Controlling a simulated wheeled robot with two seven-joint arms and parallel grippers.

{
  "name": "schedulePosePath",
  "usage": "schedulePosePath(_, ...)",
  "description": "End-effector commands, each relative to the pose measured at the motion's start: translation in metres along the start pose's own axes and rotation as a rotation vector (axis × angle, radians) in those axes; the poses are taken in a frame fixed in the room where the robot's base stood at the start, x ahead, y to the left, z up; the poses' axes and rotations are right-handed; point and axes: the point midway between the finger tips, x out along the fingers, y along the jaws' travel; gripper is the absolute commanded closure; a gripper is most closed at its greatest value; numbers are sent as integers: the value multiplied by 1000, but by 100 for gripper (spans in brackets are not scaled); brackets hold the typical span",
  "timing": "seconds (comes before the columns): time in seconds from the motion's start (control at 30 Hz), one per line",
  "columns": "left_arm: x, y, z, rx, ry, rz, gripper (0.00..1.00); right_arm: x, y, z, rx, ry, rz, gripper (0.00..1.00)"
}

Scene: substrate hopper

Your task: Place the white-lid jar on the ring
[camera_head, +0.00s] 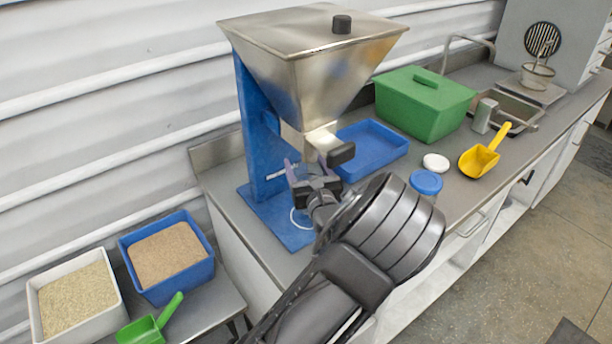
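A round white lid (435,162) shows on the counter behind the blue-lid jar (426,183). No jar body can be made out under it. A thin white ring (296,219) lies on the blue base of the hopper stand, partly hidden by my gripper. My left gripper (307,168) is just below the hopper outlet, above and behind the ring. Its purple-tipped fingers stand apart, with nothing clearly held between them. The white lid is well to its right. My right gripper is not in view.
The metal hopper (310,70) on its blue stand and a black knob (342,154) crowd my gripper. A blue tray (374,147), green box (424,100) and yellow scoop (484,156) stand to the right. Substrate bins (120,250) are at lower left.

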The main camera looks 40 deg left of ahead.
Motion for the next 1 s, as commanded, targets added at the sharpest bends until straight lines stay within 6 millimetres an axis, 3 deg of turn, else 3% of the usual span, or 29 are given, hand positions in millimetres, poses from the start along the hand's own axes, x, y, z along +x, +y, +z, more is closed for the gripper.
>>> schedulePosePath(0.03, -2, 0, -12, 10, 6, -1, 100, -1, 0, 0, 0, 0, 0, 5)
schedulePosePath(0.2, -2, 0, -32, 5, 5, -2, 100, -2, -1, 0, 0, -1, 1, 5)
schedulePosePath(0.6, -2, 0, -37, 3, 5, -1, 100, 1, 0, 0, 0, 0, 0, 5)
schedulePosePath(0.63, -2, 0, -36, 3, 5, -1, 28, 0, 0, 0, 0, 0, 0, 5)
schedulePosePath(0.87, -2, 0, -36, 3, 5, -1, 9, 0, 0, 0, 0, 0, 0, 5)
schedulePosePath(1.0, -2, 0, -36, 3, 5, -1, 9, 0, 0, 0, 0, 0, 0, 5)
